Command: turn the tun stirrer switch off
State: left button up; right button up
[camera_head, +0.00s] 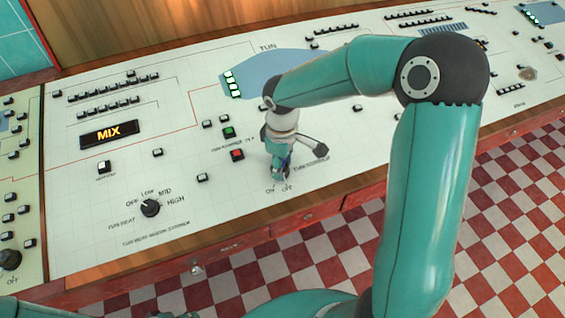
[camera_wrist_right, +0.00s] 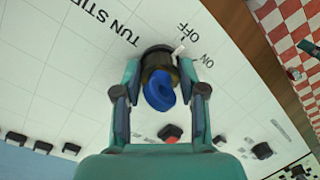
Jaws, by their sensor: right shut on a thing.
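The tun stirrer switch is a dark round knob (camera_wrist_right: 158,55) on the white panel, with "TUN STIR..." and "ON" and "OFF" printed beside it. Its white pointer mark shows at its upper right edge in the right wrist view and appears to point toward "OFF" rather than "ON". A blue rounded part (camera_wrist_right: 159,90) sits in front of the knob between the fingers. My right gripper (camera_head: 281,176) reaches down onto the switch, and its two fingers also flank the knob in the wrist view (camera_wrist_right: 160,82). It is shut on the switch and hides most of it in the head view. My left gripper is out of view.
Left of the switch are a red button (camera_head: 237,154), a green button (camera_head: 228,132) and a rotary knob (camera_head: 150,208) with LOW, MID and HIGH marks. The panel's wooden front edge is close to the switch.

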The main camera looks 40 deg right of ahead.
jog(key=o, duration=1.1)
jog(key=shift+o, duration=0.2)
jog(key=shift+r, duration=0.1)
notch_tip(320, 180, up, 12)
jog(key=shift+f, duration=0.1)
